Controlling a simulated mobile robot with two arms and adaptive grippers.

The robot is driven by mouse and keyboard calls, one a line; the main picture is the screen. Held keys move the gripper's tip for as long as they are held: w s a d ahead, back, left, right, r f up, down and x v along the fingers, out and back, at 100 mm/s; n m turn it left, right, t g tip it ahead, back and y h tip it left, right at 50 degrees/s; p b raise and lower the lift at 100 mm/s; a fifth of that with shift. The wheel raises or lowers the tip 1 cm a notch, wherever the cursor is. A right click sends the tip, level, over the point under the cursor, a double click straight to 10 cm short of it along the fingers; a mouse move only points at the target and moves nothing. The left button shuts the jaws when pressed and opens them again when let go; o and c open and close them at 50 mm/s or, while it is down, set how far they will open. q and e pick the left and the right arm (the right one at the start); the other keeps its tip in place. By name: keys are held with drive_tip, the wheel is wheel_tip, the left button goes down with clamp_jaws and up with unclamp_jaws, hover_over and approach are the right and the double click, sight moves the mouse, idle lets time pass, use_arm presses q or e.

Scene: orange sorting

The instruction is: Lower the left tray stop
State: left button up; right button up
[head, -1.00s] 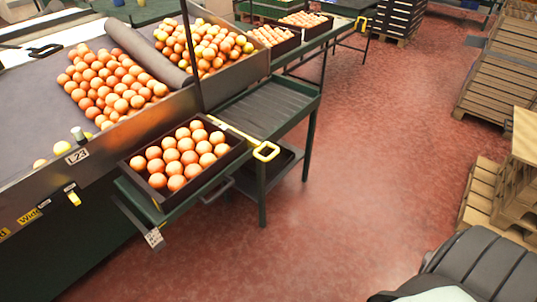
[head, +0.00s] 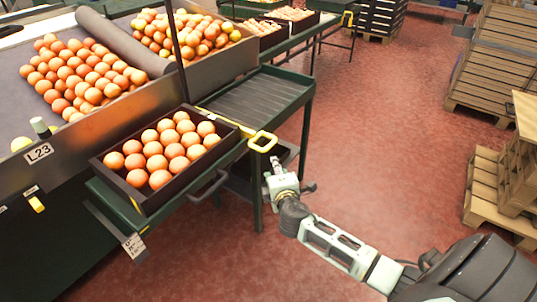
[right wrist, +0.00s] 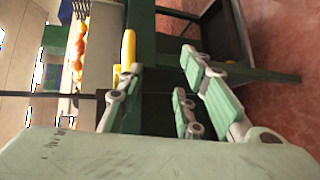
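A yellow tray stop (head: 262,141) with a loop-shaped end sits at the right corner of the black crate (head: 118,183), and its yellow bar runs back along the crate's side. My right gripper (head: 278,168) is just below and right of the loop, apart from it in the head view. In the right wrist view its fingers (right wrist: 170,75) are spread and empty, facing the dark green table frame (right wrist: 140,40). A yellow piece (right wrist: 128,50) shows beyond the left finger there. My left gripper is in neither view.
The crate of oranges rests on the green table end (head: 160,215), with a dark handle (head: 208,187) below its front edge. An empty slatted table section (head: 262,97) lies behind. Pallets (head: 490,195) stand at the right. The red floor between is clear.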

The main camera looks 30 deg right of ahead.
sight(271, 147)
drive_tip(key=shift+n+t, duration=0.3)
drive_tip(key=shift+t, duration=0.3)
drive_tip(key=w+d+r, duration=0.1)
drive_tip(key=w, duration=0.1)
drive_tip(key=w+r+b, duration=0.1)
drive_tip(key=w, duration=0.1)
drive_tip(key=w+d+r, duration=0.1)
drive_tip(key=w, duration=0.2)
drive_tip(key=shift+d, duration=0.3)
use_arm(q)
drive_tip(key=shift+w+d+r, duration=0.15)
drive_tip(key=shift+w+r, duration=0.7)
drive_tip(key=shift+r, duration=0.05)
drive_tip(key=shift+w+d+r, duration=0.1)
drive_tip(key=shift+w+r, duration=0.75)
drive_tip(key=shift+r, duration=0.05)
use_arm(e)
drive_tip(key=shift+w+d+f, duration=0.15)
drive_tip(key=shift+w+d, duration=0.15)
drive_tip(key=shift+w, duration=0.35)
drive_tip(key=shift+c, duration=0.2)
clamp_jaws()
